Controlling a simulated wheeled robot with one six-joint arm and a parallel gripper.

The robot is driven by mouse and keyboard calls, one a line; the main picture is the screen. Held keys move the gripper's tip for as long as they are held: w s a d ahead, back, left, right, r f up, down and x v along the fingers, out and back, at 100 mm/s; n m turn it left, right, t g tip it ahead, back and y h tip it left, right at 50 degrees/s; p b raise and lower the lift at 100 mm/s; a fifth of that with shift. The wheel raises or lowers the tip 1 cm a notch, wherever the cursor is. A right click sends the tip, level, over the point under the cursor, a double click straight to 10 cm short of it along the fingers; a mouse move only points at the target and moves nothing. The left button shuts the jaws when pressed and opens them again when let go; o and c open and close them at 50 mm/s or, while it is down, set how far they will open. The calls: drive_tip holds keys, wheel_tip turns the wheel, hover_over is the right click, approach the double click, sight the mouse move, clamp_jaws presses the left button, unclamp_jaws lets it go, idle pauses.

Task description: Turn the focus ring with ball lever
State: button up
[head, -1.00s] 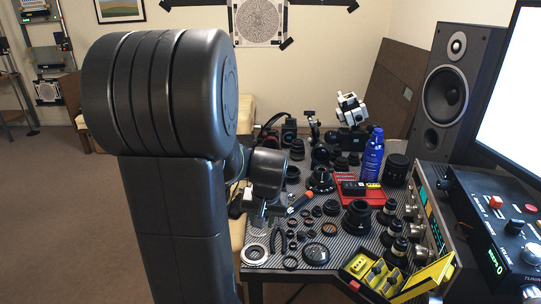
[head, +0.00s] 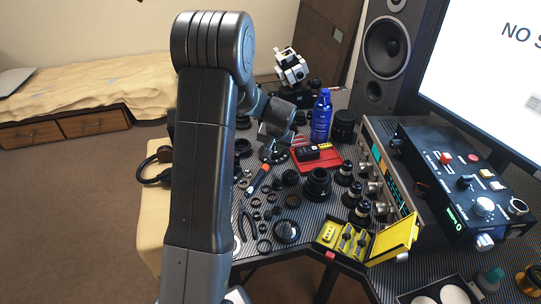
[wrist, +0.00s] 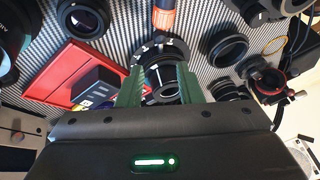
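A dark ringed lens (wrist: 160,62) lies under my gripper, between and beyond its fingertips in the wrist view. It also shows on the desk in the head view (head: 277,156), partly hidden by my gripper (head: 270,141). My gripper in the wrist view (wrist: 159,72) has two green fingers spread apart, one on each side of the lens. I cannot tell whether they touch it. No ball lever can be made out clearly.
An orange-handled tool (wrist: 163,18) lies close to the lens. A red tray (wrist: 75,75) holds black boxes. A blue bottle (head: 321,118), a speaker (head: 390,50) and an open yellow case (head: 392,241) stand around. Several loose rings and lenses crowd the striped desk.

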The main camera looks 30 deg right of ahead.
sight(270, 159)
drive_tip(key=x, duration=0.8)
drive_tip(key=shift+p, duration=0.4)
clamp_jaws()
